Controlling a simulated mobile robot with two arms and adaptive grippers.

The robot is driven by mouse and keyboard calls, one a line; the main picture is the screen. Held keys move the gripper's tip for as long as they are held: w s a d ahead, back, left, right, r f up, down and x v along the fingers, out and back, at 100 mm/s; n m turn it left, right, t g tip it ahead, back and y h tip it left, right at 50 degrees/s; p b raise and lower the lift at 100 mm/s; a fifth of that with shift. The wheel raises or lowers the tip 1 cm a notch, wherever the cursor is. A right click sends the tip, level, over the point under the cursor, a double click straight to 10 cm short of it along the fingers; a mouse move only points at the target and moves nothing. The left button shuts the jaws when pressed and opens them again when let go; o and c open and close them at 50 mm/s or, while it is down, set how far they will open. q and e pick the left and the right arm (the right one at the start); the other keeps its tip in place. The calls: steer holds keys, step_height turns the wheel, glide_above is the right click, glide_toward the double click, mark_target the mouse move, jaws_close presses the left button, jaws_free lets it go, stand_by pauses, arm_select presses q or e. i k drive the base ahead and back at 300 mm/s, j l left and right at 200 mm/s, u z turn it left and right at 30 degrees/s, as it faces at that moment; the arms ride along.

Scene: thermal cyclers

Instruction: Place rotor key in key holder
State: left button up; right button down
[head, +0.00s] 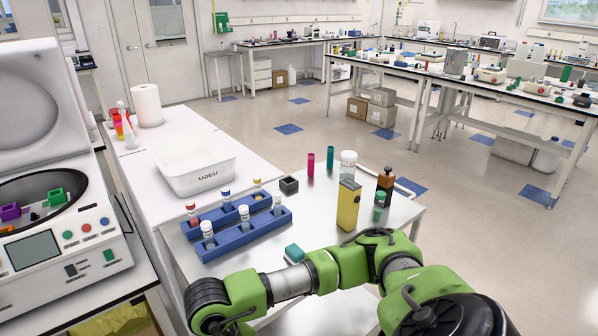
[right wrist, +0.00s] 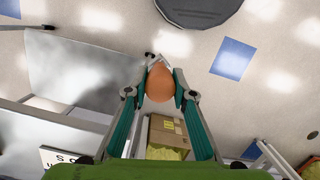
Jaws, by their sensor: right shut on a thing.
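My right gripper (right wrist: 160,88) is shut on an orange, rounded knob in the right wrist view, which I take for the handle of the rotor key (right wrist: 160,84). A thin pale metal part shows just beyond the knob. Floor lies below it. In the head view my right arm crosses the lower front, but its fingers and the key are out of sight. A small dark block (head: 289,185) with a recessed top sits on the metal table behind the blue racks; I cannot tell whether it is the key holder. My left gripper is in neither view.
The metal table (head: 330,190) carries blue tube racks (head: 240,238), a yellow box (head: 348,205), a white jar (head: 348,165) and a brown bottle (head: 385,183). A centrifuge (head: 95,235) stands open at left. A white tub (head: 192,165) is behind the racks.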

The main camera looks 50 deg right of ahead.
mark_target(289, 188)
steer(key=k+l, duration=0.1)
steer(key=l, duration=0.3)
steer(key=k+l+u, duration=0.15)
steer(key=l, duration=0.6)
steer(key=k+l+u, duration=0.15)
steer(key=l, duration=0.2)
steer(key=k+l, duration=0.15)
steer(key=l, duration=0.2)
steer(key=k+l+u, duration=0.1)
steer(key=l, duration=0.25)
steer(key=k, duration=0.05)
